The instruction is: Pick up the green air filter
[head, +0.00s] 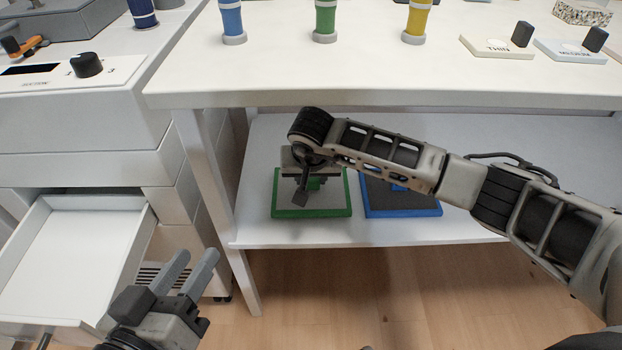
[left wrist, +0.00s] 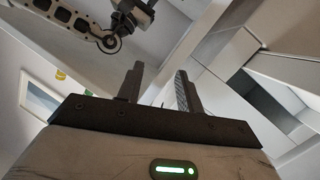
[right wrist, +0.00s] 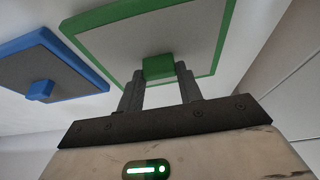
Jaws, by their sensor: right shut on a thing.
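The green air filter (head: 330,203) is a flat grey panel with a green frame and a small green grip block in its middle. It is at the lower shelf under the white table, left of the blue filter. In the right wrist view the filter (right wrist: 205,35) fills the upper middle. My right gripper (head: 310,182) is over it; in the right wrist view its fingers (right wrist: 160,75) are shut on the green block. I cannot tell whether the filter touches the shelf. My left gripper (head: 192,268) is open and empty, low at the left, near the open drawer.
The blue air filter (head: 403,202) lies on the lower shelf (head: 530,185) just right of the green one. The white tabletop (head: 290,75) overhangs the shelf. An open drawer (head: 75,260) juts out at the left. The shelf's right part is partly behind my right arm.

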